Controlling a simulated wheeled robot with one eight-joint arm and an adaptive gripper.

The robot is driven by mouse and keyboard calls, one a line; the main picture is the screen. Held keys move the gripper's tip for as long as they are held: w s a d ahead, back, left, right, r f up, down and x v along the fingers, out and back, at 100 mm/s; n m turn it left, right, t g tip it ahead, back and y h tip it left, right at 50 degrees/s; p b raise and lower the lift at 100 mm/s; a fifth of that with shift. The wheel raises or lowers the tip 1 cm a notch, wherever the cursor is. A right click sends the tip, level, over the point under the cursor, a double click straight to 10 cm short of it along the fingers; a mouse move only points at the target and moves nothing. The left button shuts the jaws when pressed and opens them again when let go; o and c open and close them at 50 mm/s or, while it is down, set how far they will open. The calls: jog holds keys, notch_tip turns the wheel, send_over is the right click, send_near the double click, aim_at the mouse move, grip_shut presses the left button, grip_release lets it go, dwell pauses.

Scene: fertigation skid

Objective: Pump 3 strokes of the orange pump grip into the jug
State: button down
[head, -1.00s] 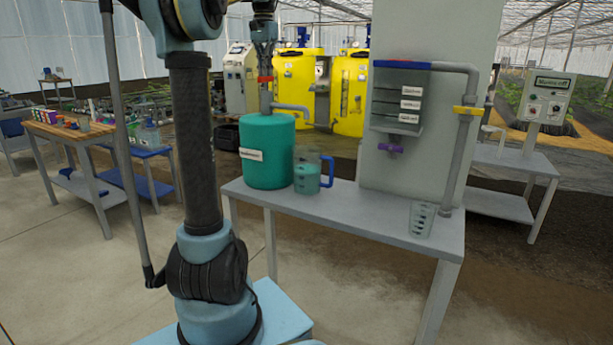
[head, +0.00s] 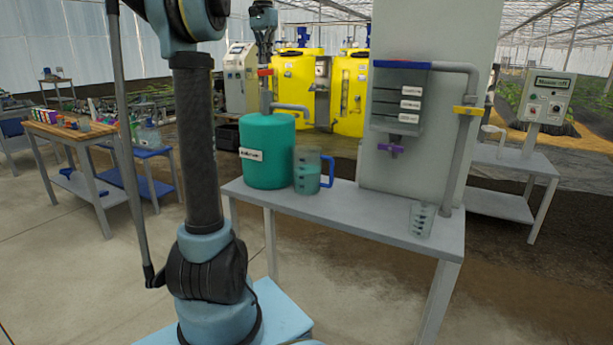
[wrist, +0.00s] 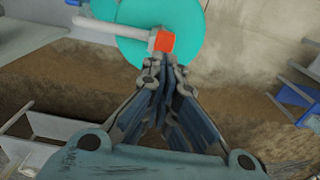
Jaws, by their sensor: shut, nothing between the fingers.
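The orange pump grip (head: 265,72) tops the grey pump stem on the teal drum (head: 268,158), with the grey spout (head: 293,107) pointing right toward the jug. The clear jug (head: 306,176) with a blue handle stands on the table right of the drum, with teal liquid in it. My gripper (head: 265,60) is shut and empty, pointing down just above the orange grip. In the wrist view the shut fingertips (wrist: 160,66) lie right by the orange grip (wrist: 164,42); I cannot tell whether they touch it.
The grey table (head: 340,210) carries a clear measuring cup (head: 421,219) near its right end. Behind it stands a grey panel with a dosing unit (head: 398,100), a purple valve (head: 391,147) and a pipe with a yellow handle (head: 466,110). Yellow tanks (head: 297,85) stand farther back.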

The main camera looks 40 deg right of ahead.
dwell(0.5)
jog(key=shift+r, duration=3)
jog(key=s+a+f+n+t, duration=0.15)
jog(key=a+f+n, duration=0.25)
jog(key=a+f, duration=0.75)
jog(key=s+a+f+n, duration=0.3)
jog(key=a+f, duration=0.5)
jog(key=a, duration=0.7)
jog(key=s+a+f+n, duration=0.2)
jog(key=s+a+f, duration=0.2)
jog(key=f, duration=0.7)
jog(key=s+a+f+n, duration=0.2)
jog(key=s+a+f, duration=0.3)
jog(key=s+f, duration=0.3)
jog(key=s+a+f+n, duration=0.2)
jog(key=s+a+f, duration=0.3)
jog(key=f, duration=0.8)
jog(key=shift+s+a+f+n+t, duration=0.25)
jog(key=shift+s+f+n+t, duration=0.15)
jog(key=shift+s, duration=0.55)
